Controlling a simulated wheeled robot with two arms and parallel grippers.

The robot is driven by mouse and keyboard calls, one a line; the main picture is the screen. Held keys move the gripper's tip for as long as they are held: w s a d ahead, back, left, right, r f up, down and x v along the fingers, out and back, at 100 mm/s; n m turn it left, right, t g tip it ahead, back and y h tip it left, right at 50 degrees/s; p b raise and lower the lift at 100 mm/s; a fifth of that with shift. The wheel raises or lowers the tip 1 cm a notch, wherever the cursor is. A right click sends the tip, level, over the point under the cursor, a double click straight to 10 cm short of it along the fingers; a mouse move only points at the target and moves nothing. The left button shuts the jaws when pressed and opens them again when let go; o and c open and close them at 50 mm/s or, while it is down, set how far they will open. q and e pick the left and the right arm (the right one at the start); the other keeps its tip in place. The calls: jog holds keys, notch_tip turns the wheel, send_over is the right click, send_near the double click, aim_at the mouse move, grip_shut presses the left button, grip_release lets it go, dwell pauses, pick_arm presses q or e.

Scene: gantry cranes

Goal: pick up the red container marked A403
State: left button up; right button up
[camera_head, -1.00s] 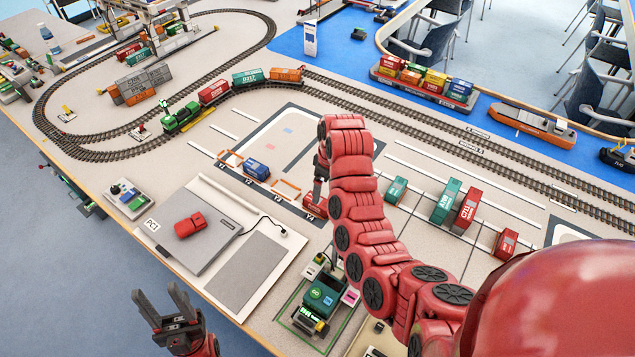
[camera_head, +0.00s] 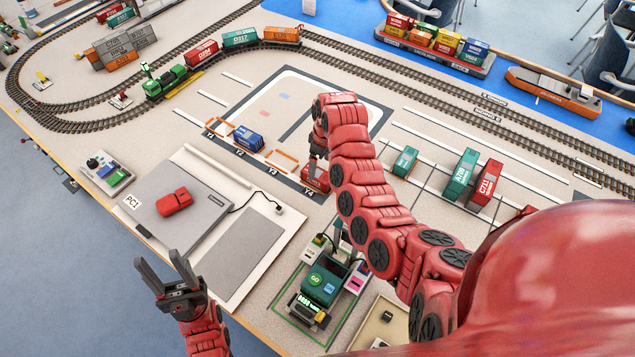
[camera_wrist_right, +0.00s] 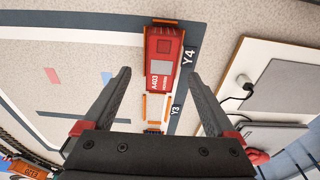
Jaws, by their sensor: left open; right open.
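The red container marked A403 (camera_wrist_right: 162,62) lies in the slot labelled Y4 in the right wrist view. In the head view the container (camera_head: 314,182) shows partly behind my right arm. My right gripper (camera_head: 317,152) is above it in the head view, fingers pointing down. In the right wrist view the open fingers of my right gripper (camera_wrist_right: 160,75) are to either side of the container in the picture, with gaps and nothing held. My left gripper (camera_head: 157,257) is open and empty at the lower left, off the table's front edge.
A blue container (camera_head: 248,139) sits in slot Y2. Green container A788 (camera_head: 461,175) and red container C711 (camera_head: 486,184) stand to the right. A green vehicle (camera_head: 322,284) stands near the front.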

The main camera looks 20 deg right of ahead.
aim_at(318, 173)
jog(key=f+b, duration=0.1)
jog(key=f, duration=0.1)
jog(key=f+b, duration=0.1)
jog(key=f, duration=0.1)
jog(key=f+b, duration=0.1)
jog(key=f, duration=0.1)
jog(key=shift+w+a+f+b, duration=0.1)
jog(key=shift+w+a+b, duration=0.15)
jog(key=shift+a+b, duration=0.1)
jog(key=shift+c, duration=0.9)
grip_shut()
jog(key=shift+r, duration=0.2)
